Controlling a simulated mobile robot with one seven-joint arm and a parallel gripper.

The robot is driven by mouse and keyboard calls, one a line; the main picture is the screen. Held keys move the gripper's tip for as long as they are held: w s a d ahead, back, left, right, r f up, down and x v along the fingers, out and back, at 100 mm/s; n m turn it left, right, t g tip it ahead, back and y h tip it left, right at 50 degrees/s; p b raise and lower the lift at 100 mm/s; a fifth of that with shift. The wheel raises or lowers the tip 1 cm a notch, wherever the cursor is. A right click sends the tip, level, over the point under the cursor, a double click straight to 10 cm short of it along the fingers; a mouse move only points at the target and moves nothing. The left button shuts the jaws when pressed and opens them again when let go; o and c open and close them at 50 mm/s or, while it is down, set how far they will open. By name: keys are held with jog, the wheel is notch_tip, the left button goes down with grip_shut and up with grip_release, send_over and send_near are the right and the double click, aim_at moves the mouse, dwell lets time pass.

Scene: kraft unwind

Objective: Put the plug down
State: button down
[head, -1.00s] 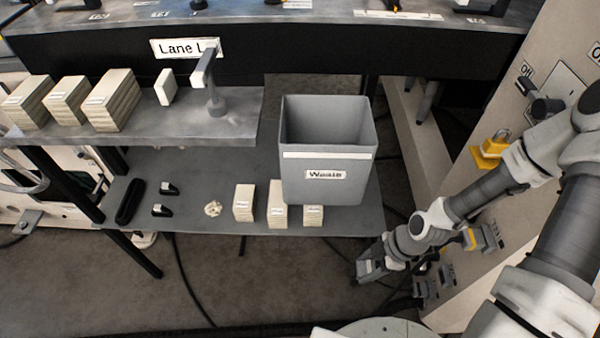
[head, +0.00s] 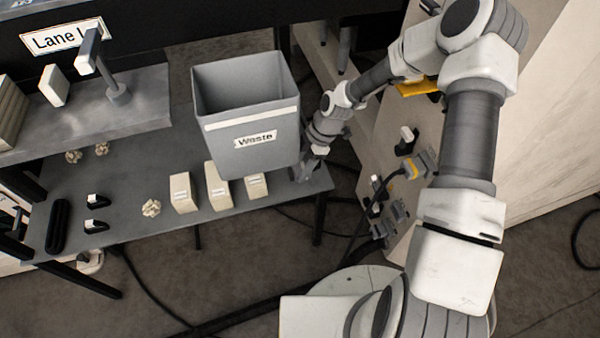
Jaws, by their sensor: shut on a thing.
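My gripper (head: 305,167) is at the right end of the grey lower shelf (head: 130,211), just right of the grey bin labelled Waste (head: 247,110). It points down, close to the shelf's right edge. It is shut on the plug, but the plug is small and mostly hidden by the fingers and wrist. I cannot tell whether the plug touches the shelf.
Several pale blocks (head: 219,187) and a crumpled pale ball (head: 151,208) lie on the shelf. Two small dark holders (head: 95,226) and a long black tray (head: 58,226) are at left. A yellow-marked connector (head: 413,168) with cables is on the cabinet at right.

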aim_at(300, 172)
jog(key=shift+w+a, duration=0.1)
jog(key=shift+w, duration=0.2)
jog(key=shift+w+f+b, duration=0.15)
jog(key=shift+f+b, duration=0.75)
jog(key=shift+f, duration=0.85)
jog(key=shift+f, duration=0.1)
jog(key=shift+c, duration=1.3)
grip_release()
jog(key=p+v, duration=0.4)
jog(key=v, duration=0.8)
